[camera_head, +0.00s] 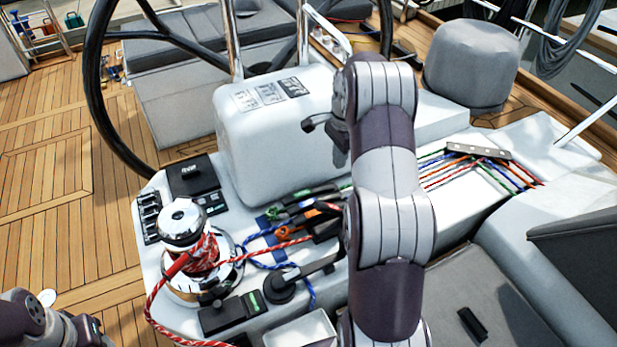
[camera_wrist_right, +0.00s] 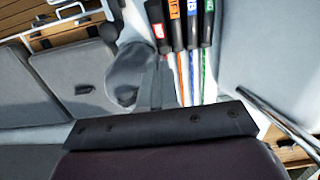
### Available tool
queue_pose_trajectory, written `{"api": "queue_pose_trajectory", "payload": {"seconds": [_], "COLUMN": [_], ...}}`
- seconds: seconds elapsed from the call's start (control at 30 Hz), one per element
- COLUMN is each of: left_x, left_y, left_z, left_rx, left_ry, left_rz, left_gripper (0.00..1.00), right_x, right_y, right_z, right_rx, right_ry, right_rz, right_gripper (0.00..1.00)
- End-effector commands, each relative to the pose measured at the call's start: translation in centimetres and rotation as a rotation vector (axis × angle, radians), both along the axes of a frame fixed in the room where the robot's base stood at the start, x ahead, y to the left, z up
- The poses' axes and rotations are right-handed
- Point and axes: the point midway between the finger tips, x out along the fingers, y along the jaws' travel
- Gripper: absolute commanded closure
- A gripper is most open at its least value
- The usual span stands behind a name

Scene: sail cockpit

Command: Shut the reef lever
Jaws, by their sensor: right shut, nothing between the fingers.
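A row of rope clutches (camera_head: 312,212) with dark lever handles lies on the white console in the head view. In the right wrist view they show red (camera_wrist_right: 158,32), orange (camera_wrist_right: 175,10), blue and green labels; the red-labelled handle sits differently from the others. I cannot read which one is the reef lever. My right gripper (camera_wrist_right: 157,85) is shut and empty, its fingertips just short of the red handle's end, apart from it as far as I can tell. In the head view my right arm hides most of that gripper. Only links of my left arm show at bottom left.
A chrome winch (camera_head: 182,220) wrapped in red rope stands left of the clutches. A black handle with a round base (camera_head: 280,288) lies nearer. The steering wheel (camera_head: 92,100) and white pedestal (camera_head: 270,140) rise behind. Coloured ropes run right to a metal organiser (camera_head: 478,151).

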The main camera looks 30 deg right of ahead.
Motion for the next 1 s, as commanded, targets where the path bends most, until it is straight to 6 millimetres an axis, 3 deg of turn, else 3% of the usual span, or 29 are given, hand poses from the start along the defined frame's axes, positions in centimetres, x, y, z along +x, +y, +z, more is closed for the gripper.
{"api": "queue_pose_trajectory", "payload": {"seconds": [0.27, 0.33, 0.5, 0.7, 1.0], "left_x": [0.0, -0.1, 0.0, 0.0, 0.0], "left_y": [0.0, 0.0, 0.0, 0.0, 0.0], "left_z": [-4.7, -3.5, -2.7, -1.8, -1.7], "left_rx": [0.0, 0.0, 0.0, 0.0, 0.0], "left_ry": [0.0, 0.001, -0.001, -0.001, 0.0], "left_rz": [0.0, 0.0, 0.0, 0.0, 0.0], "left_gripper": [0.57, 0.57, 0.57, 0.57, 0.57], "right_x": [0.0, 0.0, -0.1, 0.2, 0.3], "right_y": [0.2, 0.3, 0.5, 2.5, 3.2], "right_z": [-5.6, -6.0, -9.6, -11.7, -12.6], "right_rx": [-0.002, -0.001, -0.001, -0.003, -0.004], "right_ry": [0.001, 0.004, 0.005, 0.003, 0.001], "right_rz": [0.0, 0.001, 0.002, 0.004, 0.004], "right_gripper": [1.0, 1.0, 1.0, 1.0, 1.0]}}
